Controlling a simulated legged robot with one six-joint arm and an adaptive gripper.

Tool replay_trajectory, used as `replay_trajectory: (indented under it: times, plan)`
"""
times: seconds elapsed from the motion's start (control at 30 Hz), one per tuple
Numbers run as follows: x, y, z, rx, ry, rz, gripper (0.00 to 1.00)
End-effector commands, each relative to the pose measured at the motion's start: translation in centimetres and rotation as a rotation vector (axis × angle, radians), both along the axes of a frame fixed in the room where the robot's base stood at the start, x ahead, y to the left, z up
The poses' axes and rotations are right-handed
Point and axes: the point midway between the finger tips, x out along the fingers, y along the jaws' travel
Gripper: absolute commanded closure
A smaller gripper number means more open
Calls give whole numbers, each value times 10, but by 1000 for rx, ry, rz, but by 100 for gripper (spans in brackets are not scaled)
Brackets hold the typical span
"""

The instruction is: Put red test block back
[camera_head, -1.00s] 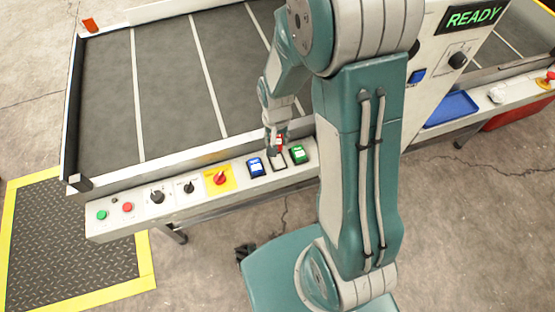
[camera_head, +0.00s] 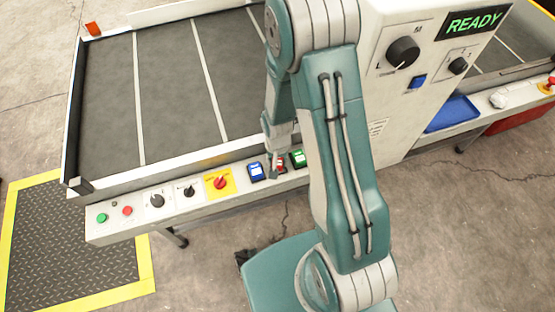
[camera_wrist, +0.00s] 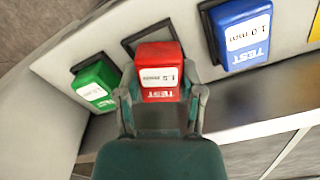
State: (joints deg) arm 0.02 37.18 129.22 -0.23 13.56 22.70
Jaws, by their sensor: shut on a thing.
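The red test block (camera_wrist: 160,68) is held between the two fingers of my gripper (camera_wrist: 161,98) in the wrist view. Its label reads 1.5 and TEST. The block is at the dark-framed slot (camera_wrist: 130,44) between the blue and green blocks; the slot's frame shows partly beside it. I cannot tell how deep the block sits. In the head view the red block (camera_head: 280,168) shows small below my gripper (camera_head: 277,160), over the front ledge.
A blue test block (camera_wrist: 243,35) marked 1.0 mm and a green test block (camera_wrist: 96,86) sit in their slots on either side. The ledge (camera_head: 110,232) also carries knobs and buttons. A control panel with a READY display (camera_head: 474,22) stands at the right.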

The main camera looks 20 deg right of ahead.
Motion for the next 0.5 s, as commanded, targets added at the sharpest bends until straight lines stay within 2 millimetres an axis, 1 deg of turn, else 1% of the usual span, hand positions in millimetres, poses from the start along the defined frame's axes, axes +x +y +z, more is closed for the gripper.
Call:
replay_trajectory:
  times: [0.1, 0.13, 0.17, 0.2, 0.5]
  plan:
    - [0, 0, -3, -1, 1, 0, 100]
    - [0, 0, -4, -1, 1, 0, 45]
    - [0, 0, -3, 0, 1, 0, 32]
    - [0, 0, -3, 0, 1, 0, 16]
    - [0, 0, -3, 0, 0, 0, 16]
